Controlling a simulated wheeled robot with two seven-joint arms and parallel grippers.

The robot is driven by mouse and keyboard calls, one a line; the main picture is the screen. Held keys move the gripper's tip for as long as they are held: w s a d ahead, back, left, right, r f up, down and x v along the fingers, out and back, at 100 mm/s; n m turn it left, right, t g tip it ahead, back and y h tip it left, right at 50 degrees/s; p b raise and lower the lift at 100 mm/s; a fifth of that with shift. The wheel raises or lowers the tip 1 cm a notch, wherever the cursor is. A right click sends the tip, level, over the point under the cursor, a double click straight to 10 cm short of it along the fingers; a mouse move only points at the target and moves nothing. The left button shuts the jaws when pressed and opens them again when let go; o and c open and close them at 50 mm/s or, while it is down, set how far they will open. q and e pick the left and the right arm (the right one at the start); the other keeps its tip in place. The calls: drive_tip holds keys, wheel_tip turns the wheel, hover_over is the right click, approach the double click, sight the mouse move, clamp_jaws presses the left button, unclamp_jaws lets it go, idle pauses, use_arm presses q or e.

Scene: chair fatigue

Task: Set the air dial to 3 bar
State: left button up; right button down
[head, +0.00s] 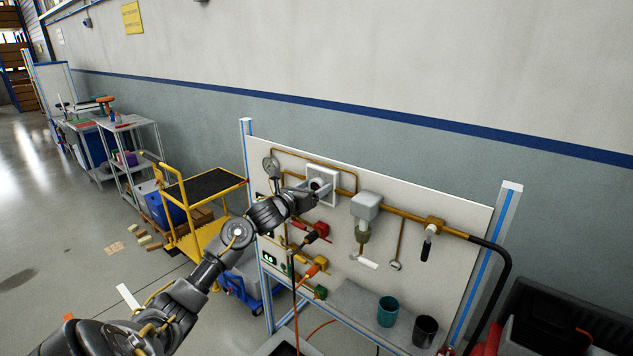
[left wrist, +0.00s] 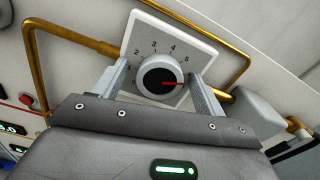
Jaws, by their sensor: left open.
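The air dial (head: 320,182) is a white square plate on the upright panel. In the left wrist view its round knob (left wrist: 158,78) has a pale rim, a dark centre and a red pointer (left wrist: 172,83). The pointer aims right, clockwise past the 5; the numbers 2 to 5 show along the top. My left gripper (head: 313,189) is at the dial; in the left wrist view its open fingers (left wrist: 159,75) stand either side of the knob. A small gap shows at the right finger; contact on the left is unclear. My right gripper is out of view.
Brass pipes run around the dial. A round gauge (head: 271,165) is at its upper left and a grey filter unit (head: 366,205) at its right. Coloured valves sit below. Two cups (head: 387,312) stand on the panel's shelf. A yellow trolley (head: 200,187) is behind, left.

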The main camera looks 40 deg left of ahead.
use_arm(q)
drive_tip(key=shift+w, duration=0.85)
drive_tip(key=shift+c, duration=0.4)
drive_tip(key=c, duration=0.9)
